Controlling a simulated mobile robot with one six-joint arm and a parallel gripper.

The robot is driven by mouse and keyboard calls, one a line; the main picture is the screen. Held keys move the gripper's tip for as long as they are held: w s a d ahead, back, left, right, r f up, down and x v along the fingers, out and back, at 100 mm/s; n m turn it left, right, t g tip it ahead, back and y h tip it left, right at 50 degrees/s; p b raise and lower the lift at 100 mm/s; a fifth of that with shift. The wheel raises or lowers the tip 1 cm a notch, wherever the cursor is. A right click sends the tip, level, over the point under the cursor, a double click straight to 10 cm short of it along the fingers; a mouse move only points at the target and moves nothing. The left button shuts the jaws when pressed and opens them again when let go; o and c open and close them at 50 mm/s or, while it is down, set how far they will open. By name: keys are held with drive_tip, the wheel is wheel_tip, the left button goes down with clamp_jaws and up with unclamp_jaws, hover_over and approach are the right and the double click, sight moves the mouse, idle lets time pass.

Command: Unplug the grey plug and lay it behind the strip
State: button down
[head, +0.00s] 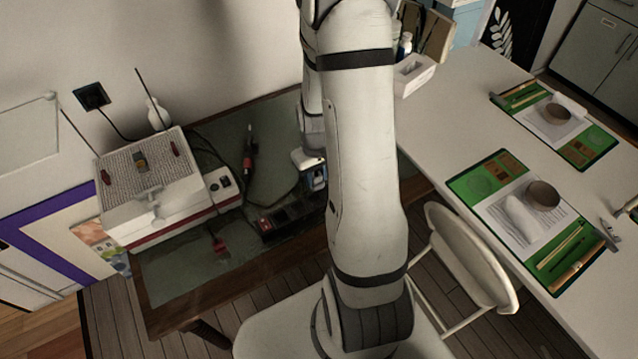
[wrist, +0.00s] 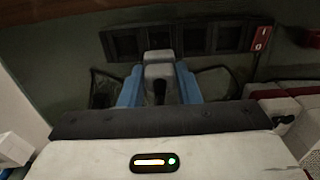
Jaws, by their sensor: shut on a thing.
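The grey plug (wrist: 159,66) is between the two blue fingers of my gripper (wrist: 158,88), which is shut on it. A black opening or cable end shows on the plug's near side. The dark power strip (wrist: 226,40) runs across the top of the wrist view, with a row of square sockets and a red switch at its right end. The plug overlaps the strip's edge in this view; I cannot tell whether it is still seated in a socket. In the head view, my gripper (head: 314,177) is by the strip (head: 285,221), whose right end is hidden by my arm.
A dark cable (wrist: 215,76) loops behind the strip. A red-handled tool (head: 248,158) lies on the green mat, and a red brush (head: 218,241) lies near the front. A white and red machine (head: 160,210) stands left. The mat between has free room.

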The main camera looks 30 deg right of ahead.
sight(316, 174)
wheel_tip(316, 174, up, 2)
drive_tip(key=shift+r, duration=0.15)
drive_tip(key=shift+r+p, duration=1.65)
drive_tip(key=shift+r, duration=0.7)
drive_tip(key=shift+f, duration=0.1)
